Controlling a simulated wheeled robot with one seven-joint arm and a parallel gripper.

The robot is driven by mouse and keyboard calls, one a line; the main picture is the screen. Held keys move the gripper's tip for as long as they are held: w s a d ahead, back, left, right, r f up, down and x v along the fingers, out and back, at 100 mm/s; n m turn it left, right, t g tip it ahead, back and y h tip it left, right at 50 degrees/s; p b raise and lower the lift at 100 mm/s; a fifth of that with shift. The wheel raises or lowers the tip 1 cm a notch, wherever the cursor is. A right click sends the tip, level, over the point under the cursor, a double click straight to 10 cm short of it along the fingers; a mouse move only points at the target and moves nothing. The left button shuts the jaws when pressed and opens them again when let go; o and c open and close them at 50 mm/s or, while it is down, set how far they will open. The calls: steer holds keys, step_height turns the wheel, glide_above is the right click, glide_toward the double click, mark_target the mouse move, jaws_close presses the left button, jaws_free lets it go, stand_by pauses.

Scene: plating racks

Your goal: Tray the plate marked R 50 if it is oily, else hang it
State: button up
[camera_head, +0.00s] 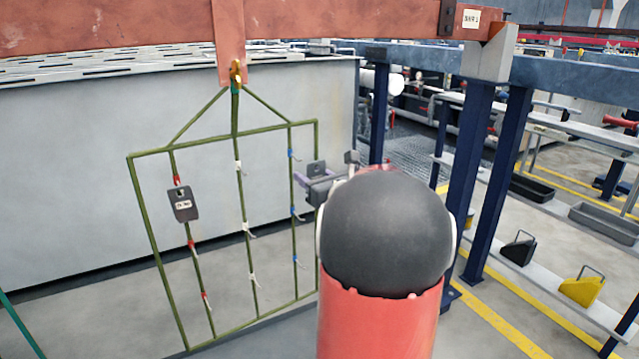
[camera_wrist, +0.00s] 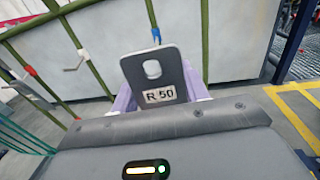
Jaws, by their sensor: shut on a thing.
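The grey plate marked R 50 (camera_wrist: 170,76), with a slot near its top, is upright in my gripper in the wrist view. Its visible face looks matte, with no clear oily sheen. In the head view the plate (camera_head: 317,168) is small, beside the right side of the green rack (camera_head: 222,145). My gripper (camera_head: 318,187), with purple fingers, is shut on the plate's lower part. The rack hangs from a hook and has hooks with red, white and blue marks. Another dark plate (camera_head: 183,205) hangs on its left bar; its label is too small to read.
A red beam (camera_head: 340,25) crosses above the rack. A large grey tank (camera_head: 90,200) stands behind it. Blue posts (camera_head: 478,170) stand right of my arm.

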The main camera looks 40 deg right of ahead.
mark_target(291, 166)
steer(key=shift+w+d+f+b, duration=0.1)
steer(key=shift+w+d+b, duration=0.1)
steer(key=shift+w, duration=0.9)
steer(key=shift+w+d+f+b, duration=0.1)
steer(key=shift+w+b, duration=0.05)
steer(key=shift+w, duration=0.95)
steer(key=shift+w, duration=0.3)
steer(key=shift+w+d+b, duration=0.15)
steer(key=shift+w+b, duration=0.2)
steer(key=shift+w, duration=0.35)
steer(key=shift+w+f, duration=0.1)
steer(key=shift+w, duration=0.05)
steer(key=shift+w+f+b, duration=0.25)
steer(key=shift+w+b, duration=0.15)
steer(key=shift+b, duration=0.05)
steer(key=shift+w+d+f+b, duration=0.1)
steer(key=shift+w+f+b, duration=0.15)
steer(key=shift+b, duration=0.2)
